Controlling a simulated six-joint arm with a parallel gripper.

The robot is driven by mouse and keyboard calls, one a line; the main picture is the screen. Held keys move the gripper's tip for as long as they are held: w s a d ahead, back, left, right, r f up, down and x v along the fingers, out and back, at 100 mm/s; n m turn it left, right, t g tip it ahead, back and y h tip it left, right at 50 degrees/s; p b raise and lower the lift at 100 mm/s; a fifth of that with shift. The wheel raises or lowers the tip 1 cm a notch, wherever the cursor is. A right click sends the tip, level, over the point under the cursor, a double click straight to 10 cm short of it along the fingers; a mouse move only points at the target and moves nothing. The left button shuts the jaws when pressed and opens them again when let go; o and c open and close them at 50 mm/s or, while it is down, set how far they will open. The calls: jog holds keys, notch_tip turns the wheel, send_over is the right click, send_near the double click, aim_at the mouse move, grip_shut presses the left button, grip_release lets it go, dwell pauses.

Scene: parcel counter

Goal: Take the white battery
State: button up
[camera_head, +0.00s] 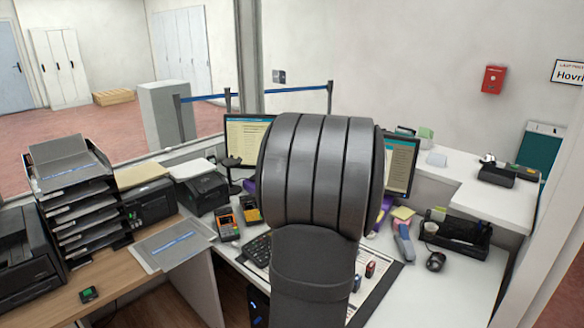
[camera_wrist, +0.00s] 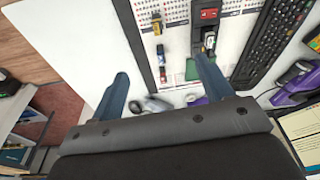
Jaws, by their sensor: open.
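I cannot surely make out the white battery. In the wrist view a small whitish piece (camera_wrist: 210,41) lies just below a red-and-black device (camera_wrist: 207,13), near the tip of my right-hand finger; it is too small to tell whether it is the battery. My gripper (camera_wrist: 163,76) is open, with its two blue fingers wide apart above the desk and nothing held between them. In the head view my arm covers the middle of the desk and hides the gripper.
Between and beyond the fingers are small stamp-like items (camera_wrist: 161,52) and a green block (camera_wrist: 192,70). A keyboard (camera_wrist: 268,40) and a purple device (camera_wrist: 299,84) lie to the right. White desk is bare at left (camera_wrist: 85,55). Two monitors (camera_head: 400,165) (camera_head: 245,138) flank my arm.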

jog(key=c, duration=0.5)
jog(key=w+a+f+n+h, duration=0.1)
jog(key=w+a+f+n, duration=0.2)
jog(key=n, duration=0.9)
jog(key=w+a+n+t, duration=0.15)
jog(key=w+n, duration=0.35)
jog(key=n, duration=0.6)
jog(key=w+a+f+n+h, duration=0.1)
jog(key=w+a+f+n, duration=0.2)
jog(key=n, duration=0.9)
jog(key=x, duration=0.7)
jog(key=w+x, duration=0.1)
jog(key=x, duration=0.3)
jog(key=shift+d+r, duration=0.15)
jog(key=shift+r, duration=0.05)
jog(key=shift+s+x, duration=0.2)
jog(key=shift+x, duration=1.1)
jog(key=shift+s+x, duration=0.2)
jog(key=shift+x, duration=1.1)
